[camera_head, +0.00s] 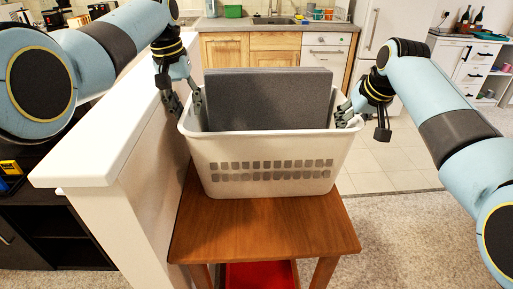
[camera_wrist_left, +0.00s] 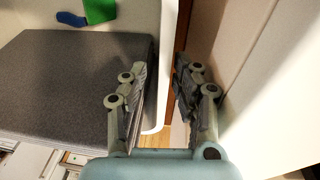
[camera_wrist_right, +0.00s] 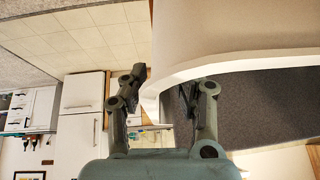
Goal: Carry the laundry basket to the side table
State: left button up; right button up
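The white laundry basket (camera_head: 265,158) stands upright on a brown wooden table (camera_head: 262,232). A large dark grey panel-like block (camera_head: 270,100) stands in it and sticks up above the rim. My left gripper (camera_head: 182,100) is at the basket's left side. In the left wrist view its fingers (camera_wrist_left: 158,95) are apart, one inside and one outside the white wall (camera_wrist_left: 164,60). My right gripper (camera_head: 362,118) is at the right side. In the right wrist view its fingers (camera_wrist_right: 160,100) are apart, with the rim (camera_wrist_right: 200,67) passing between them.
A white half-wall (camera_head: 105,140) runs close along the left of the table. A red item (camera_head: 258,275) lies below the tabletop. Green (camera_wrist_left: 100,10) and blue (camera_wrist_left: 71,19) items show inside the basket. Kitchen counters (camera_head: 272,24) are behind; open floor (camera_head: 400,225) lies to the right.

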pick_arm(q)
notch_tip(320, 180, up, 12)
jog(key=s+a, duration=0.1)
jog(key=shift+s, duration=0.25)
pick_arm(e)
jog(key=v, duration=1.2)
pick_arm(q)
jog(key=shift+f, duration=0.2)
pick_arm(e)
jog(key=shift+f, duration=0.1)
